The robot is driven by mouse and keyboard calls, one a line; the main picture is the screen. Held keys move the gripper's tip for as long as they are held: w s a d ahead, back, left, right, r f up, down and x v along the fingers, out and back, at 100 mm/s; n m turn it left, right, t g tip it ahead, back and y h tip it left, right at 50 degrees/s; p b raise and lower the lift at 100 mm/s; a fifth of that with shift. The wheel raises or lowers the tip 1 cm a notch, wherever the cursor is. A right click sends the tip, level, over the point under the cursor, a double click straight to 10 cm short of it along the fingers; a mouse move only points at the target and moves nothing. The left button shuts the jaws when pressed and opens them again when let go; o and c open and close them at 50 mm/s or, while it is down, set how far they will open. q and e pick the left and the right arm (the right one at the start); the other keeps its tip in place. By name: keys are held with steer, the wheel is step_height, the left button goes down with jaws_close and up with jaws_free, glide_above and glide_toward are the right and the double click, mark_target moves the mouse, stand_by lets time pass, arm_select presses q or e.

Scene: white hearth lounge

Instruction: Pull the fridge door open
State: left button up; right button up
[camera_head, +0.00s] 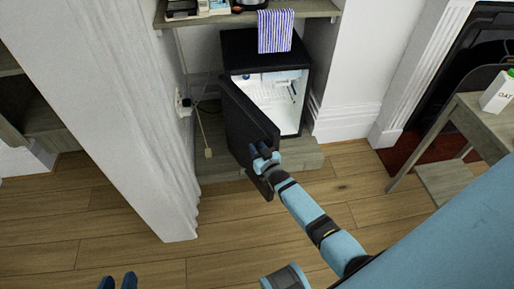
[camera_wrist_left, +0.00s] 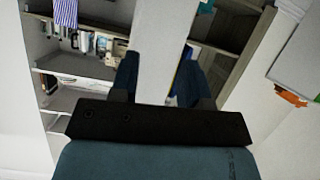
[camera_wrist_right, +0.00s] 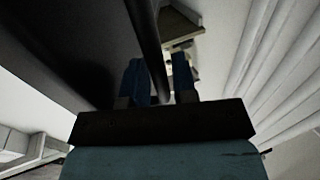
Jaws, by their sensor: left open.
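The black fridge (camera_head: 265,48) stands under a shelf with its door (camera_head: 247,122) swung partly open toward the left. Its white lit interior (camera_head: 275,95) shows. My right gripper (camera_head: 263,156) is at the free edge of the door. In the right wrist view its fingers (camera_wrist_right: 160,80) stand close together, one on each side of the dark door edge (camera_wrist_right: 150,40), and appear shut on it. My left gripper (camera_head: 118,281) is low at the left of the head view, away from the fridge. In the left wrist view its fingers (camera_wrist_left: 157,80) are apart with nothing between them.
A white wall pillar (camera_head: 130,110) stands left of the door. A striped cloth (camera_head: 275,30) hangs from the shelf (camera_head: 320,8) over the fridge. A wooden table (camera_head: 468,110) with a carton (camera_head: 498,92) stands at right. The wooden floor (camera_head: 225,220) in front is clear.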

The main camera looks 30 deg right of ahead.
steer(key=shift+o, duration=0.7)
arm_select(q)
steer(key=p, duration=0.1)
steer(key=a+p, duration=0.1)
steer(key=p, duration=0.1)
steer(key=shift+s+f+g+y, duration=0.25)
steer(key=shift+f+g+y, duration=0.05)
steer(key=shift+y, duration=0.1)
arm_select(e)
steer(key=s, duration=1.3)
steer(key=shift+s+a, duration=0.15)
steer(key=shift+s, duration=0.25)
steer(key=shift+c, duration=0.4)
